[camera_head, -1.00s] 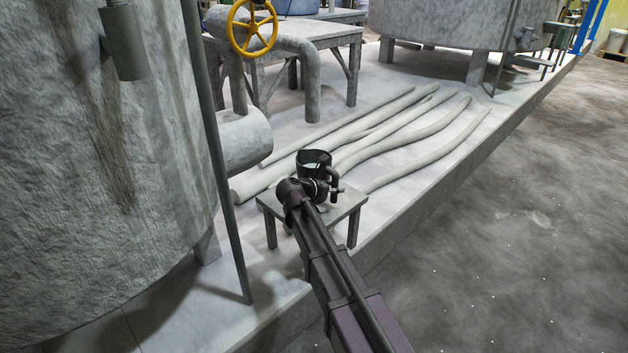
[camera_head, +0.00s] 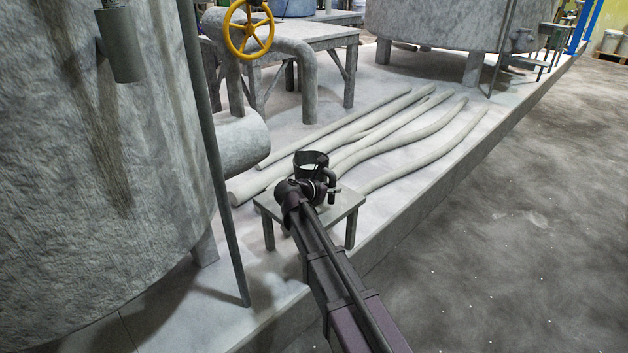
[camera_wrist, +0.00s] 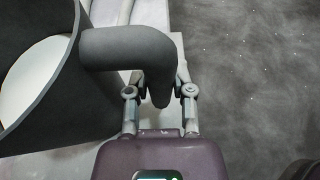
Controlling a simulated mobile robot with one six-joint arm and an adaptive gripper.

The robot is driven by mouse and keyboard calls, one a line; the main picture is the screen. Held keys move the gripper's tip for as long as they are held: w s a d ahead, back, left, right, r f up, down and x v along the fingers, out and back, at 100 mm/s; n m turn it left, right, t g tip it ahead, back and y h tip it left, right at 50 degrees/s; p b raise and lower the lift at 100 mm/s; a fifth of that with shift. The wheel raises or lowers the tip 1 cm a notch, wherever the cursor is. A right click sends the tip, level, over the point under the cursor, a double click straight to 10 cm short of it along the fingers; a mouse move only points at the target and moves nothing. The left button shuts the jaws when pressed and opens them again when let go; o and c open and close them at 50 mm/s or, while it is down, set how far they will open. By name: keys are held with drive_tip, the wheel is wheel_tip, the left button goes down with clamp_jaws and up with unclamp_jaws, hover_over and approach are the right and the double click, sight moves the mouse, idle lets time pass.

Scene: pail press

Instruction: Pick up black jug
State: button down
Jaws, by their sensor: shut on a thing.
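The black jug (camera_head: 311,158) is at the small grey table (camera_head: 347,205) in the head view, with its opening facing up and something pale inside. Its lower part is hidden behind my arm, so I cannot tell whether its base touches the tabletop. In the wrist view the jug's dark wall (camera_wrist: 75,105) fills the left side, and its thick curved handle (camera_wrist: 128,48) reaches right and down between my fingers. My gripper (camera_wrist: 160,92) is shut on that handle.
Several pale pipes (camera_head: 400,140) lie on the raised platform behind the small table. A large grey tank (camera_head: 100,180) and a thin upright pole (camera_head: 215,170) stand to the left. The dark floor (camera_head: 500,240) at right is open.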

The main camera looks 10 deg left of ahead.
sight(333, 178)
drive_tip(key=shift+r, duration=0.15)
drive_tip(key=shift+r+p, duration=1.65)
drive_tip(key=shift+p, duration=0.2)
drive_tip(key=s+a+r+p, duration=0.1)
drive_tip(key=s, duration=1.5)
drive_tip(key=shift+a+r, duration=0.2)
drive_tip(key=shift+r+p, duration=0.2)
drive_tip(key=shift+p, duration=0.15)
wheel_tip(333, 178, up, 38)
drive_tip(key=p, duration=3.8)
drive_tip(key=shift+r+p, duration=0.25)
drive_tip(key=shift+p, duration=0.05)
